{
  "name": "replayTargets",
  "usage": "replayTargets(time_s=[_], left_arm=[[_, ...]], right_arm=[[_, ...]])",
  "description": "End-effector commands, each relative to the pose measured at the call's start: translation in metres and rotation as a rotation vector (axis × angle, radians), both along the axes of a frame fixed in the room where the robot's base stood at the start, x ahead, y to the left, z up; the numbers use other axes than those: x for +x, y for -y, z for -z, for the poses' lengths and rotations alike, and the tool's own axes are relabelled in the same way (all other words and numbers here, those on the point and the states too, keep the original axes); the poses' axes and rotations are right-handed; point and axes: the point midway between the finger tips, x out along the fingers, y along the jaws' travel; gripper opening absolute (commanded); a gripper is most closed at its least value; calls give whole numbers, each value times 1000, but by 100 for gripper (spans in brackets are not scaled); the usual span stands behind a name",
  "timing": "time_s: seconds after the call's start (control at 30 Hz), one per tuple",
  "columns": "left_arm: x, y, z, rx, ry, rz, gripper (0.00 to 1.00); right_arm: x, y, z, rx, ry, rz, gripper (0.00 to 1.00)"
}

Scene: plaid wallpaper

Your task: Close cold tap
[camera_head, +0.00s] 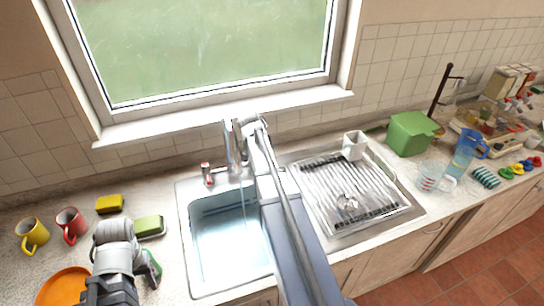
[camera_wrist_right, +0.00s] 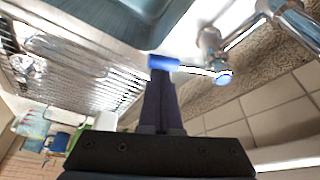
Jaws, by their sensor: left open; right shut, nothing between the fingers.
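The cold tap (camera_wrist_right: 222,78) has blue parts and a thin metal lever in the right wrist view. In the head view my right arm hides it. My right gripper (camera_wrist_right: 163,72) is shut and empty, its tips at the lever's blue end; I cannot tell if they touch. The chrome faucet (camera_head: 235,147) stands behind the sink (camera_head: 184,232), and a thin stream of water (camera_head: 242,208) seems to fall into the basin. The red-marked hot tap (camera_head: 207,175) is left of the faucet. My left gripper (camera_head: 110,291) is open over the left counter, away from the taps.
Yellow mug (camera_head: 32,235), red mug (camera_head: 71,225), sponges (camera_head: 110,204) and orange plate (camera_head: 62,287) are on the left counter. A drying rack (camera_head: 345,190) and green box (camera_head: 410,133) are right of the sink. The window sill (camera_head: 225,118) runs behind the faucet.

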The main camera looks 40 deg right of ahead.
Motion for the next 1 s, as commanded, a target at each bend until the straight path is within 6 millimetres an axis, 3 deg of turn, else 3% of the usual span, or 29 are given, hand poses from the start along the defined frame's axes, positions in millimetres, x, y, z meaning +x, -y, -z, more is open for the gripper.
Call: replayTargets(time_s=[0.07, 0.47, 0.7, 0.9, 1.0], left_arm=[[0, 0, 0, 0, 0, 0, 50], [0, 0, 0, 0, 0, 0, 50], [0, 0, 0, 0, 0, 0, 50], [0, 0, -20, 0, 0, 0, 50], [0, 0, -38, 0, 0, 0, 50]], right_arm=[[-1, -10, 0, 1, -1, -1, 0], [0, -5, 0, 0, -1, 1, 0], [8, 30, 0, 0, 0, 3, 0], [14, 65, -20, 0, -1, 4, 0], [10, 56, -38, 0, 0, -1, 0]])
